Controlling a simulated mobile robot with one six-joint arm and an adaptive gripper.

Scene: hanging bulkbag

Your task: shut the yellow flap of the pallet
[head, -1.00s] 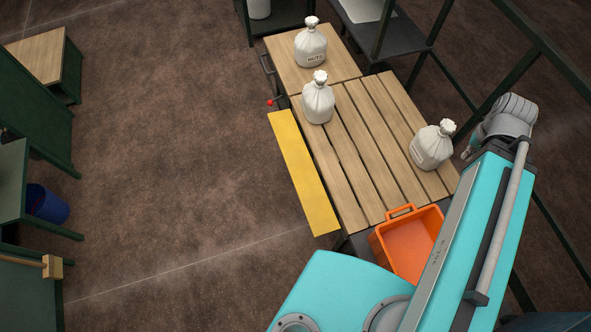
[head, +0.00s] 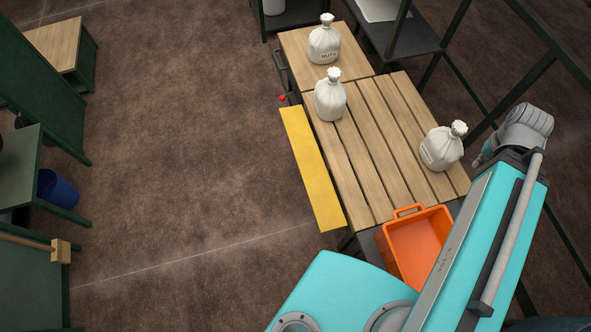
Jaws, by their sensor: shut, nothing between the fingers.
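The yellow flap (head: 313,168) is a long flat board along the left side of the slatted wooden pallet (head: 365,140). It stands out from the pallet's left edge, over the floor side, and looks open; its exact tilt is hard to tell. A small red knob (head: 282,98) is near its far end. My turquoise arm reaches up the right side of the view, with its grey joints at the pallet's right. My gripper does not show. Nothing of mine touches the flap.
White sacks stand on the pallet (head: 331,98) (head: 442,148), and another (head: 324,42) on the wooden top behind. An orange crate (head: 388,258) is at the near end. Dark green frame bars rise at the right. The floor (head: 190,150) left of the flap is clear.

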